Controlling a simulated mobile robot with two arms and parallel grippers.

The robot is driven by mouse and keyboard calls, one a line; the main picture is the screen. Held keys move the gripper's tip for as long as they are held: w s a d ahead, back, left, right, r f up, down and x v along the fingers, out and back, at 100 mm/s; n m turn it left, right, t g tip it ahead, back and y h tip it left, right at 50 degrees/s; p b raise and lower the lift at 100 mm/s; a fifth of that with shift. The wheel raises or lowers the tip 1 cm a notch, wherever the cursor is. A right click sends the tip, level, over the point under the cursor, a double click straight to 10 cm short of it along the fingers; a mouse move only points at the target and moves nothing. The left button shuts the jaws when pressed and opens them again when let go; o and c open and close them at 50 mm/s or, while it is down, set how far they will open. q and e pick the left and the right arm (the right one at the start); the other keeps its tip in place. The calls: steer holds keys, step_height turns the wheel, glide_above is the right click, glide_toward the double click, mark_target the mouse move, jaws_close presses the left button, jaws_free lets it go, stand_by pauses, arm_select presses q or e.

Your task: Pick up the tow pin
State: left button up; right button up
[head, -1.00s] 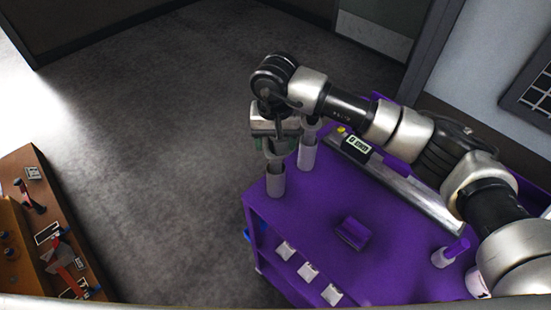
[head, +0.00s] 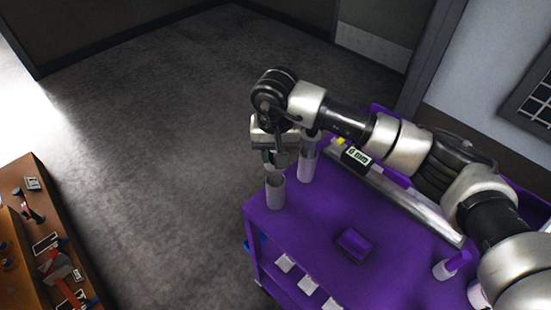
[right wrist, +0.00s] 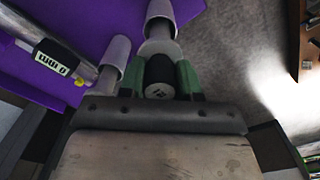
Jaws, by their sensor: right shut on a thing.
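My right gripper (head: 275,160) points down over a grey cup-like holder (head: 275,192) at the near left corner of the purple cart. In the right wrist view its green fingers (right wrist: 173,80) are shut on the tow pin, a black cylinder (right wrist: 160,70) with a marked pale end cap. A pale grey wider part shows beyond the black grip, in line with the holder (right wrist: 160,12). I cannot tell how much of the pin is inside the holder. My left gripper is not in view.
A second grey holder (head: 308,166) stands close behind, also in the right wrist view (right wrist: 116,55). The purple cart (head: 320,220) carries a metal bar, a "0 mm" display (head: 357,157), a purple block (head: 354,243) and another holder (head: 445,269). A wooden bench (head: 25,240) with tools is left.

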step_height(320, 180, up, 18)
steer(key=b, duration=0.4)
steer(key=shift+b, duration=0.4)
